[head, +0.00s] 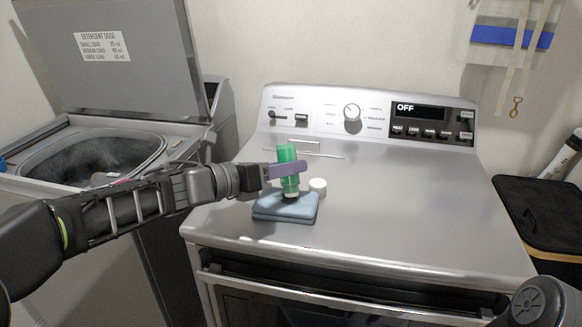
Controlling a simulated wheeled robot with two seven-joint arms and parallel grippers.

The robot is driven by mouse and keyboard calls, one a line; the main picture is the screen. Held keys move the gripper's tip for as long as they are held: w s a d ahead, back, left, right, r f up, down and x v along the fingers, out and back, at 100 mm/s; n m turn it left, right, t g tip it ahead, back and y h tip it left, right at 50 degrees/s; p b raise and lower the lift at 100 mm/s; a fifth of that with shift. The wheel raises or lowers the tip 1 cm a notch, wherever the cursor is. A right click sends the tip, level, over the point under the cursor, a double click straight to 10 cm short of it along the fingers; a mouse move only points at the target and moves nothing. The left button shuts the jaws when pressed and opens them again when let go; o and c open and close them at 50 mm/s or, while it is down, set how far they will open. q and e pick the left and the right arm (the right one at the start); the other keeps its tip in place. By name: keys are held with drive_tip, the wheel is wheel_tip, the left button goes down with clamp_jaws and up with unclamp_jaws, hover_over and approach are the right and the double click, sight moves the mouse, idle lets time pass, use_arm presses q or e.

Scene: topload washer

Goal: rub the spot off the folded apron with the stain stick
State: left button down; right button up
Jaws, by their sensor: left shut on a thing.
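The folded apron (285,212), blue-grey, lies flat on the silver top of the dryer, near its front left. My left gripper (283,171) is shut on the green stain stick (286,153). The stick is upright, with its tip down at the apron's upper surface. A dark patch shows around the tip; I cannot tell if it is the spot or shadow, or whether the tip is touching. A white cap (318,186) stands on the dryer just behind and right of the apron. My right gripper is out of view; only a dark part of my right arm shows at the lower right corner.
The dryer's control panel (370,115) rises behind. An open topload washer (90,150) stands at the left, lid up. The dryer top (420,200) is clear to the right of the cap.

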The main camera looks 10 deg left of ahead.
use_arm(q)
drive_tip(key=shift+a+f, duration=0.1)
drive_tip(key=shift+a, duration=0.1)
drive_tip(key=shift+a, duration=1.05)
drive_tip(key=shift+a+p, duration=0.3)
drive_tip(key=shift+a, duration=0.85)
wheel_tip(320, 180, up, 7)
drive_tip(key=p, duration=0.5)
